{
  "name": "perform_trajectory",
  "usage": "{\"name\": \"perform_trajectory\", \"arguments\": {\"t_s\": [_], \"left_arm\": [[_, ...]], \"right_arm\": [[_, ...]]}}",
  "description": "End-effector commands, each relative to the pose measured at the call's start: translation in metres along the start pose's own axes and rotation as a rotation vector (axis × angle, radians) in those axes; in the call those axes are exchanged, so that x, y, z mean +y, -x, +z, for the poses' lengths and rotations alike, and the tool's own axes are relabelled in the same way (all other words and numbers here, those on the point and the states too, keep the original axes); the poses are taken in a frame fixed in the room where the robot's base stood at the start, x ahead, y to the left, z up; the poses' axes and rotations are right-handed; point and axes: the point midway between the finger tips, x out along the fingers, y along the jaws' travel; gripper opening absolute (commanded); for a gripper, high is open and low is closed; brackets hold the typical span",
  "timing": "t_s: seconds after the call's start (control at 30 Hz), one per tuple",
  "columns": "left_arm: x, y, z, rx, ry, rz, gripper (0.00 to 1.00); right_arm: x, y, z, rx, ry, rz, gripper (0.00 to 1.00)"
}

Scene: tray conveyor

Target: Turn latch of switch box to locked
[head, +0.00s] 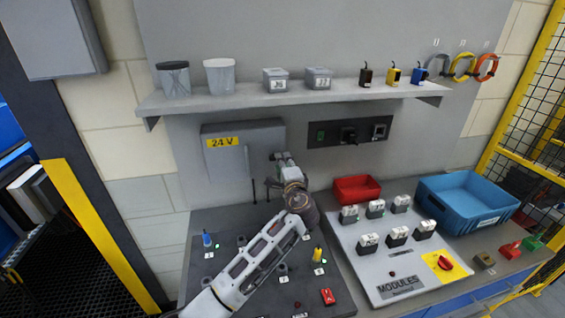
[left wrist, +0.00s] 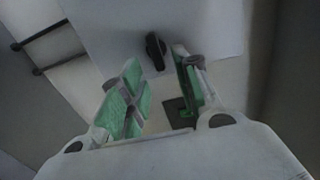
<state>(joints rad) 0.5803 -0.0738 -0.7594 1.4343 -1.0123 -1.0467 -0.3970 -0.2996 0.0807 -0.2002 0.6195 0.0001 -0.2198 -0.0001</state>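The grey switch box (head: 228,168) with a yellow "24 V" label is on the wall panel under the shelf, its door closed. My left gripper (head: 280,157) is at the box's right edge. The left wrist view shows that gripper (left wrist: 162,85) open, its green-padded fingers apart with nothing gripped. A dark elongated latch knob (left wrist: 155,47) on the pale box face lies just beyond the fingertips, roughly in line with the gap. I cannot tell whether the right finger touches it. In the head view the gripper largely hides the latch. My right gripper is not in view.
A shelf (head: 300,102) with cups and small boxes runs above the box. A dark control panel (head: 350,132) is on the wall to the right. Below are a dark board (head: 215,270) with small parts, a modules board (head: 372,280), a red bin (head: 357,190) and a blue crate (head: 465,205).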

Motion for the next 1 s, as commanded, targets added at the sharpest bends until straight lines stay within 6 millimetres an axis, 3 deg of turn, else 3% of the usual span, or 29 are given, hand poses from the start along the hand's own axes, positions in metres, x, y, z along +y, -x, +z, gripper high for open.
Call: {"name": "perform_trajectory", "arguments": {"t_s": [0.7,1.0], "left_arm": [[0.0,0.085,-0.001,0.002,0.0,0.0,0.32],[0.0,0.101,-0.001,0.001,-0.001,-0.001,0.32]], "right_arm": [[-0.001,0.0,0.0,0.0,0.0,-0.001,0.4],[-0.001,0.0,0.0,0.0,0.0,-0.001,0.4]]}}
